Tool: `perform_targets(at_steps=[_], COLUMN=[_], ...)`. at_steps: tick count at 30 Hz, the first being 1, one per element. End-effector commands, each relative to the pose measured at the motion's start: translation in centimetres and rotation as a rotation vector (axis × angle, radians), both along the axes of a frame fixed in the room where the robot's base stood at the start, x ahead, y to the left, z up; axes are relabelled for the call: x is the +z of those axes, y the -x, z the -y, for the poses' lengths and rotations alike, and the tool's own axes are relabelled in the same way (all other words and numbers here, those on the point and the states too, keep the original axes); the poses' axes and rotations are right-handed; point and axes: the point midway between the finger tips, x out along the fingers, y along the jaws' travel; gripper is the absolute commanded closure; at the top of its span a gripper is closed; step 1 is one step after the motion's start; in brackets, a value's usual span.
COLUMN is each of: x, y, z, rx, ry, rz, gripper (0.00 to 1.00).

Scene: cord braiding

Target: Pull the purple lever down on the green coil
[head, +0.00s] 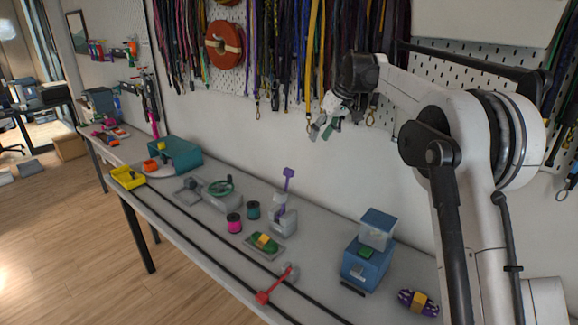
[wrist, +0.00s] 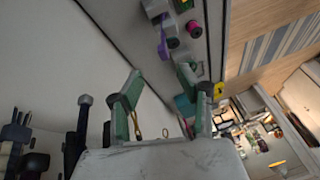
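The purple lever (head: 288,179) stands upright on a grey device (head: 283,219) on the bench. It also shows in the wrist view as a purple shape (wrist: 163,46) near the top. A green coil with a yellow band (head: 265,242) lies on a grey plate in front of the device. In the wrist view, part of a green thing (wrist: 183,5) shows at the top edge. My gripper (head: 324,128) is raised well above the bench, to the upper right of the lever and apart from it. Its green fingers (wrist: 160,74) are spread with nothing between them.
Pink (head: 234,222) and teal (head: 253,210) spools stand beside the device. A red lever (head: 276,284) lies in front and a blue box (head: 366,258) stands at right. Dark rails run along the bench. Cords (head: 313,60) hang on the wall near my gripper.

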Motion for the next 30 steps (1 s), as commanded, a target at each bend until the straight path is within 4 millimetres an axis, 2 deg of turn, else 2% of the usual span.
perform_targets(at_steps=[3, 10, 23, 30], x=[-1.1, -3.8, -6.6, -10.1], y=[-2.4, -5.0, -5.9, -6.0], z=[-1.4, -3.5, -5.0, -6.8], rx=[0.058, 0.155, 0.207, 0.207], ry=[-0.018, -0.048, -0.066, -0.066], rz=[-0.013, -0.031, -0.039, -0.039], gripper=[0.64, 0.64, 0.64, 0.64])
